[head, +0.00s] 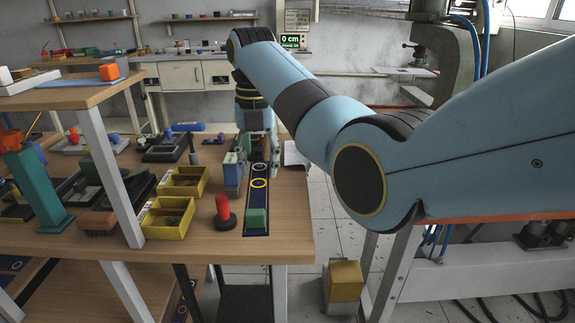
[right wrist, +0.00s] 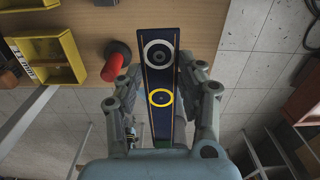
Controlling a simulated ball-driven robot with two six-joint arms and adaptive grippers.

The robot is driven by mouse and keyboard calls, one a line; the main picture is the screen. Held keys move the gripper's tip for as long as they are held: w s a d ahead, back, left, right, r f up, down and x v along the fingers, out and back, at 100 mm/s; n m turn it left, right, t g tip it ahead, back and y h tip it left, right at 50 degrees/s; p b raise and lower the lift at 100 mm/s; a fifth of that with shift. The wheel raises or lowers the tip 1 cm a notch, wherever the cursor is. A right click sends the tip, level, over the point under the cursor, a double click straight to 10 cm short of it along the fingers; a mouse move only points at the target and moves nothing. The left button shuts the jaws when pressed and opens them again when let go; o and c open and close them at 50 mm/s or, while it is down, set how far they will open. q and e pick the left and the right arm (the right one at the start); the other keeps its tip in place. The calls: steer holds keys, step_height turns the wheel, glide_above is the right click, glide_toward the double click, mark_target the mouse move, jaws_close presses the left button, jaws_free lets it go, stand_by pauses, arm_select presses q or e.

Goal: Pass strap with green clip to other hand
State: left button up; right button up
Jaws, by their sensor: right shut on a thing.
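The strap (head: 259,198) is a long dark strip with a white ring and a yellow ring, and the green clip (head: 257,219) shows at its near end in the head view. My right gripper (head: 252,180) is shut on the strap, with a finger on each side. I cannot tell whether the strap touches the table. My left gripper is not in view.
A red cylinder (head: 222,207) on a dark base and two yellow bins (head: 168,232) stand left of the strap on the wooden table (head: 290,225). A raised shelf (head: 75,98) and a teal stand (head: 42,190) are further left.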

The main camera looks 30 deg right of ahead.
steer(key=w+a+r+m, duration=0.2)
steer(key=a, duration=0.5)
steer(key=w+a+r+m, duration=0.2)
steer(key=a, duration=0.6)
steer(key=shift+r+m, duration=0.2)
steer(key=shift+m, duration=0.1)
stand_by(0.9)
steer(key=shift+w, duration=0.1)
